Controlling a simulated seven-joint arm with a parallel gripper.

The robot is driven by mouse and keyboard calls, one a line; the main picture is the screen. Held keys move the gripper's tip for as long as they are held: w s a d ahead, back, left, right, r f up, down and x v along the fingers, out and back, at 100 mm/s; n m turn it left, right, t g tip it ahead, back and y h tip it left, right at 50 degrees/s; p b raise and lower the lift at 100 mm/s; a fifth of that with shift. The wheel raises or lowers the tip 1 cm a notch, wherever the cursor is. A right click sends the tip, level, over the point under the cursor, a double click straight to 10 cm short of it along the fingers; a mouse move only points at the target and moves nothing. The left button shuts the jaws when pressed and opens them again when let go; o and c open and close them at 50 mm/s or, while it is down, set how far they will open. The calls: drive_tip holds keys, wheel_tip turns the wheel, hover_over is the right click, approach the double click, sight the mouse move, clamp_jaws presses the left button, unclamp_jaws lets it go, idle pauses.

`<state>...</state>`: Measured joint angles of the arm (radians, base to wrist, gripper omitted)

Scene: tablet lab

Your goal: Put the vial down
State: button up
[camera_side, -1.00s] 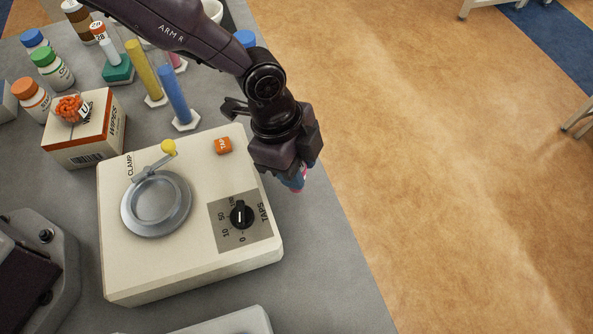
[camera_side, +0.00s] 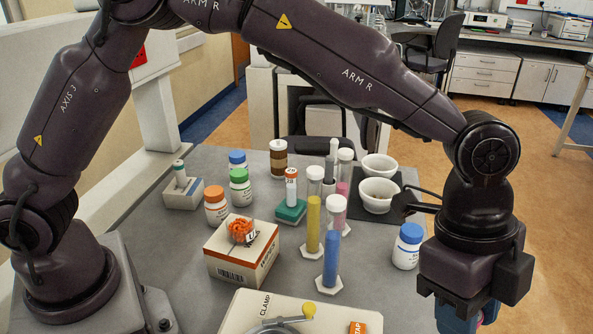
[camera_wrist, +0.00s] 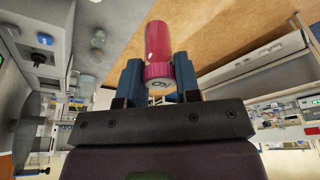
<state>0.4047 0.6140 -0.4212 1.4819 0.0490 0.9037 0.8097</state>
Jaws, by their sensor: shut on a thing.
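A vial (camera_wrist: 158,42) with a red-pink body and a ridged pink cap with a grey top is between the blue fingers of my gripper (camera_wrist: 160,82) in the wrist view. My gripper is shut on it near the cap. In the side view my gripper (camera_side: 462,316) hangs at the lower right, its blue fingers pointing down and cut off by the picture edge. The vial is mostly hidden there. The cream tapping machine (camera_side: 235,315) with its clamp lies left of my gripper, only partly in view.
A blue-capped bottle (camera_side: 407,246) stands just left of my gripper. Coloured cylinders, one blue (camera_side: 331,260), stand further left. A green stand (camera_side: 291,210) and white bowls (camera_side: 378,192) are behind. Bare grey table (camera_side: 185,262) shows at left.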

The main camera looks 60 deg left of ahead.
wheel_tip(320, 180, up, 4)
drive_tip(key=shift+f, duration=0.15)
drive_tip(key=w+a+n+t+y, duration=0.1)
drive_tip(key=w+a+n, duration=0.35)
drive_tip(key=a, duration=0.75)
drive_tip(key=w+a+n+t, duration=0.1)
drive_tip(key=w+a+n, duration=0.35)
drive_tip(key=a, duration=0.85)
drive_tip(key=w+a+n+t+y, duration=0.1)
drive_tip(key=w+a+n, duration=0.35)
drive_tip(key=a, duration=0.75)
drive_tip(key=s+a+n+y, duration=0.1)
drive_tip(key=s+a+n, duration=0.35)
drive_tip(key=a, duration=0.65)
drive_tip(key=s+a+n+y, duration=0.1)
drive_tip(key=s+a+n, duration=0.4)
drive_tip(key=a, duration=0.6)
drive_tip(key=s+a+n+y, duration=0.1)
drive_tip(key=s+a+n, duration=0.2)
drive_tip(key=s+a, duration=0.55)
drive_tip(key=s+a+x, duration=0.1)
drive_tip(key=x, duration=1)
drive_tip(key=shift+g, duration=0.3)
drive_tip(key=shift+w+a+f, duration=2.4)
drive_tip(key=shift+a+f, duration=0.15)
drive_tip(key=shift+f, duration=0.1)
drive_tip(key=shift+w+a+f, duration=2.45)
drive_tip(key=shift+a+f, duration=0.1)
drive_tip(key=shift+f, duration=1.55)
drive_tip(key=shift+f, duration=0.1)
